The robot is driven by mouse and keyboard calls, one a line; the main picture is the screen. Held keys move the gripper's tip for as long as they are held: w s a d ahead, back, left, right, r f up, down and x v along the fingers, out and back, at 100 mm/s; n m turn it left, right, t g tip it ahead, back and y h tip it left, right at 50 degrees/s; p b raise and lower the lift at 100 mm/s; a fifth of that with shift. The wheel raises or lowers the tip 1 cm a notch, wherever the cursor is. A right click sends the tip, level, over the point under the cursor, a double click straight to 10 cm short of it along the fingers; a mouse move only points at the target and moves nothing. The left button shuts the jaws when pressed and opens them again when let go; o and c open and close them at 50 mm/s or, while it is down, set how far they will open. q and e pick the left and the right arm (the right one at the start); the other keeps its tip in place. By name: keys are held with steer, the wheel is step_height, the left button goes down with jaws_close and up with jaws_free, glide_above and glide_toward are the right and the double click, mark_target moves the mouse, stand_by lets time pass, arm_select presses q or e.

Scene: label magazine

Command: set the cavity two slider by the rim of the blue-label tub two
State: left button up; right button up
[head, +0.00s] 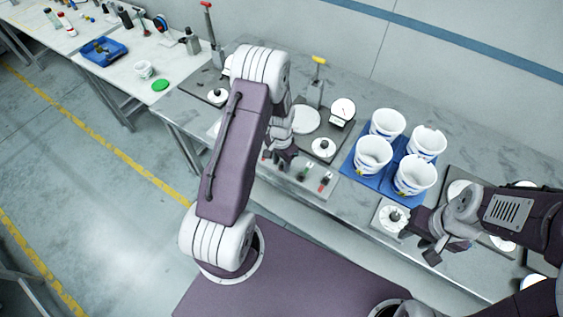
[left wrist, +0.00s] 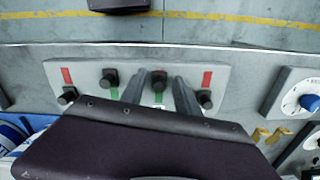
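The slider panel (head: 305,182) is a grey plate at the table's front edge. The left wrist view shows the panel (left wrist: 225,75) with several black knobs and red and green marks. My left gripper (head: 283,160) is low over it, its fingers (left wrist: 160,92) open and apart. One black knob (left wrist: 159,79) shows between the fingers; I cannot tell whether they touch it. No readable label shows which slider is cavity two. Several white tubs with blue labels, one at the front left (head: 373,156), stand on blue mats (head: 350,170). My right gripper (head: 432,246) is empty-looking, finger gap unclear.
A white dial (head: 394,218) sits in front of the tubs, with another dial (left wrist: 302,98) right in the left wrist view. A scale-like gauge (head: 342,110) and a yellow-handled post (head: 317,80) stand behind. A side bench holds a blue tray (head: 103,50).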

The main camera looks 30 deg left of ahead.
mark_target(282, 164)
arm_select(q)
steer(key=shift+r, duration=0.15)
step_height(282, 164, up, 8)
steer(key=shift+r+b, duration=0.1)
steer(key=shift+b, duration=0.95)
steer(key=shift+r, duration=0.3)
steer(key=shift+f, duration=0.1)
